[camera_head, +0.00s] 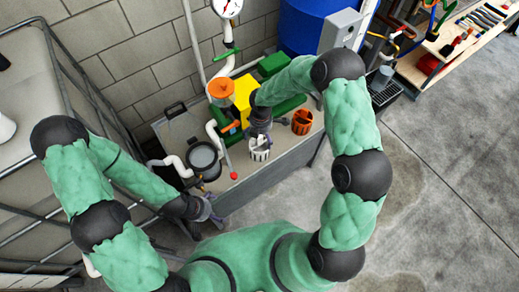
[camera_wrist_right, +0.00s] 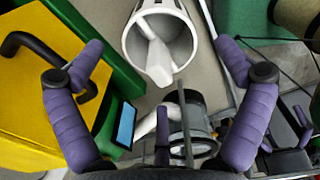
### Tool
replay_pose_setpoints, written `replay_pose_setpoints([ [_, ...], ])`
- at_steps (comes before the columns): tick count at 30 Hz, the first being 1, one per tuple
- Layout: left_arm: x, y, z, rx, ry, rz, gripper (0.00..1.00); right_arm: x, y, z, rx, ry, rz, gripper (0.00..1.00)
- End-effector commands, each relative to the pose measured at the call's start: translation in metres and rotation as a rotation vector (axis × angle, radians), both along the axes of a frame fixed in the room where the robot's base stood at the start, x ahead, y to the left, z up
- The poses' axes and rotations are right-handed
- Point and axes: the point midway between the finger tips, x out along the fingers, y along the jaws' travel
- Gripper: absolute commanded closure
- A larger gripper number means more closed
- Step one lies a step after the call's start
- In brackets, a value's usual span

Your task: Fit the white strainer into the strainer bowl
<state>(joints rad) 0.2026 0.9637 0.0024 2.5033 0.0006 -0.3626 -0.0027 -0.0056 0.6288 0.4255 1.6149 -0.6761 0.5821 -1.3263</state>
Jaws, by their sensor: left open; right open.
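The white strainer (camera_head: 259,153), a hollow cylinder with a fin inside, stands on the grey bench. In the right wrist view the white strainer (camera_wrist_right: 133,42) shows its open end between and beyond my fingertips. My right gripper (camera_head: 260,130) is open just above it; its two purple fingers (camera_wrist_right: 160,50) are spread and hold nothing. The strainer bowl (camera_head: 203,157), round with a dark rim, sits on the bench left of the strainer. My left gripper (camera_head: 207,211) is open and empty, low at the bench's near left end.
An orange strainer (camera_head: 302,123) stands right of the white one. A yellow box (camera_head: 243,94), an orange-topped filter (camera_head: 221,92) and white pipes stand behind. A red-tipped lever (camera_head: 232,174) sticks up between bowl and white strainer. A metal cage (camera_head: 60,75) flanks the left.

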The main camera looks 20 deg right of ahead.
Motion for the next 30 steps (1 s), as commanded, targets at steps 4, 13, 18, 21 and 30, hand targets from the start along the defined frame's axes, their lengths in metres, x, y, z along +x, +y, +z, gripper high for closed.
replay_pose_setpoints([
  [4, 0.000, 0.000, -0.010, 0.000, 0.000, 0.000, 0.00, 0.000, 0.000, -0.023, 0.001, 0.001, -0.002, 0.00],
  [13, 0.000, 0.000, -0.022, 0.000, 0.000, 0.000, 0.00, 0.001, 0.000, -0.046, 0.001, 0.001, -0.003, 0.00],
  [18, 0.000, 0.000, -0.035, 0.000, 0.000, 0.000, 0.00, 0.003, 0.001, -0.071, 0.001, 0.001, -0.003, 0.00],
  [21, 0.000, 0.000, -0.038, 0.000, 0.000, 0.000, 0.00, 0.003, 0.001, -0.078, 0.002, 0.001, -0.004, 0.00],
  [30, 0.000, 0.000, -0.036, 0.000, 0.000, 0.000, 0.00, 0.003, 0.001, -0.078, 0.001, -0.001, -0.004, 0.20],
])
